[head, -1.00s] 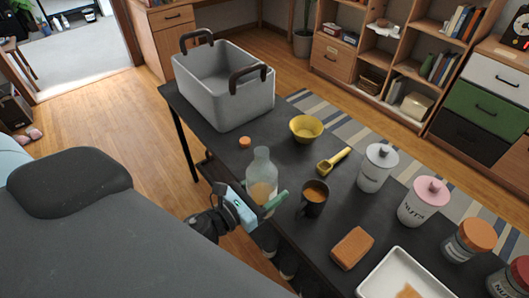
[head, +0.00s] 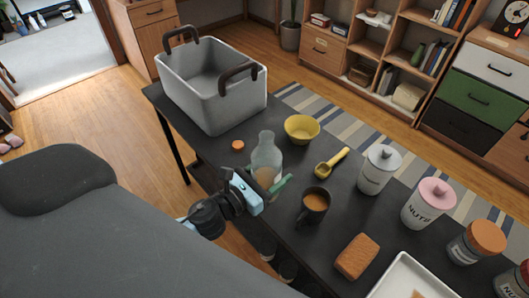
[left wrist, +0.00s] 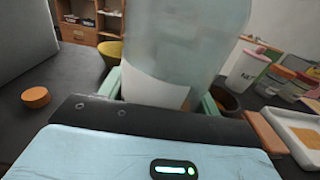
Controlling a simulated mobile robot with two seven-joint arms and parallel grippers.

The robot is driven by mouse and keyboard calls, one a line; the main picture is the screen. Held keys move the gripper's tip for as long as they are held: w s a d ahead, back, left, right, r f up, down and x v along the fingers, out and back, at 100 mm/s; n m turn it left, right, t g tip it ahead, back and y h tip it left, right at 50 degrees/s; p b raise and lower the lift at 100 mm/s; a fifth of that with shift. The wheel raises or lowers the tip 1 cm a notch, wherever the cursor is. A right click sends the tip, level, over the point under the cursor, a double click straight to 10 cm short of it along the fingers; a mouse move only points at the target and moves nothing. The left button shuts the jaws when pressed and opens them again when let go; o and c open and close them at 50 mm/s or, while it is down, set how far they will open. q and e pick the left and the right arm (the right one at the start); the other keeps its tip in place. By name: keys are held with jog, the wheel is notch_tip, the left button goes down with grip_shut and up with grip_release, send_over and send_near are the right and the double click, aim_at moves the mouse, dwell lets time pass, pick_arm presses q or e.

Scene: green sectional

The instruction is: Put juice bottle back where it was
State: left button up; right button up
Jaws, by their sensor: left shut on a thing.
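The juice bottle (head: 267,152) is a clear, open-topped bottle with some orange-brown juice low inside. It stands upright at the near edge of the dark table. My left gripper (head: 272,184) is shut on its lower body, and the bottle (left wrist: 185,45) fills the middle of the left wrist view between the green fingers. I cannot tell whether its base touches the table. An orange cap (head: 238,145) lies on the table to the left of the bottle. A dark mug (head: 313,206) with orange-brown liquid stands to its right. My right gripper is not in view.
A grey bin (head: 213,97) with brown handles stands at the table's far left. A yellow bowl (head: 301,129), yellow scoop (head: 330,163), brown sponge (head: 357,257), white tray (head: 402,275) and several lidded jars (head: 428,203) occupy the right. Bare table (head: 205,151) shows near the cap.

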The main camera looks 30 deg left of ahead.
pick_arm(q)
jog(key=shift+w+a+f+b, duration=0.15)
jog(key=shift+w+a+f, duration=0.65)
jog(key=shift+w+a, duration=0.7)
jog(key=shift+w+a+f+b, duration=0.1)
jog(key=shift+w+a+f, duration=0.7)
jog(key=shift+w, duration=1.2)
jog(key=shift+w+a+f+b, duration=0.15)
jog(key=shift+w+a+f, duration=0.6)
jog(key=shift+w+a, duration=0.75)
jog(key=shift+w+d, duration=0.25)
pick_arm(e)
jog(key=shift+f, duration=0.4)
pick_arm(q)
jog(key=shift+f, duration=0.2)
jog(key=o, duration=1.3)
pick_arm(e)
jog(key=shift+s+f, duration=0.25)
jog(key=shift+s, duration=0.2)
